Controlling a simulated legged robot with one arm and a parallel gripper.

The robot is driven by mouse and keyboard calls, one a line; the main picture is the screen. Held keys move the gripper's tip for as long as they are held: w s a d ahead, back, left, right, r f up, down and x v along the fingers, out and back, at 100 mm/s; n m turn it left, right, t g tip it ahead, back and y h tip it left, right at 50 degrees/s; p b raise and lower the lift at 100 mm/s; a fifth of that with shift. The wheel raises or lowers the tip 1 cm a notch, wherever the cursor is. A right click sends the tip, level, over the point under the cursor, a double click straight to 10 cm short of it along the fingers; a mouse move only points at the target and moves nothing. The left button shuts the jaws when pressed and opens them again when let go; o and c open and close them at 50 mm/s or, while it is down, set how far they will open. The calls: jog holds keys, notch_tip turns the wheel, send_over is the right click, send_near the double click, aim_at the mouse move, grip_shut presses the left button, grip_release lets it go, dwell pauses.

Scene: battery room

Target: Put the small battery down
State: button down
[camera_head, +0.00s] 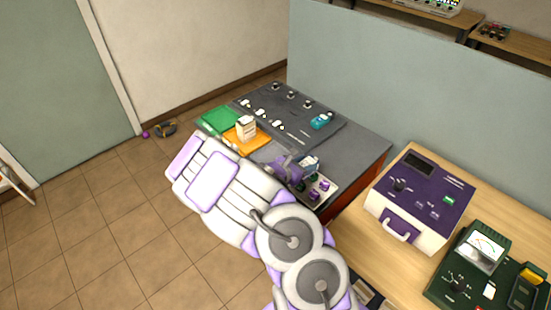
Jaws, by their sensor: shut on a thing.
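My arm reaches from the bottom over the grey workbench (358,148), and my purple gripper (297,169) is near its front edge. The gripper is shut on a small battery (310,163), a pale block with dark and bluish parts at the fingertips. The gripper and arm partly hide it. It is over or just beside a light panel with purple knobs (323,186); I cannot tell whether it touches anything below.
A green tray (217,119) and an orange tray (258,142) lie at the bench's left, with a white-and-brown block (246,126) on the orange one. A dark panel (290,117) carries a teal block (321,121). A purple instrument (425,195) and green meter (470,275) stand right.

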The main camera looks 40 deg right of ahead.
jog(key=w, duration=0.5)
jog(key=w+f, duration=0.1)
jog(key=w, duration=0.4)
jog(key=w+a+b, duration=0.1)
jog(key=w, duration=0.4)
jog(key=shift+f, duration=0.15)
jog(key=f, duration=0.1)
jog(key=f+b, duration=0.1)
jog(key=f, duration=0.1)
jog(key=shift+w+d+f, duration=0.15)
jog(key=shift+d+f, duration=0.1)
jog(key=shift+f, duration=0.15)
jog(key=shift+a+r, duration=0.1)
jog(key=shift+c, duration=2.3)
grip_release()
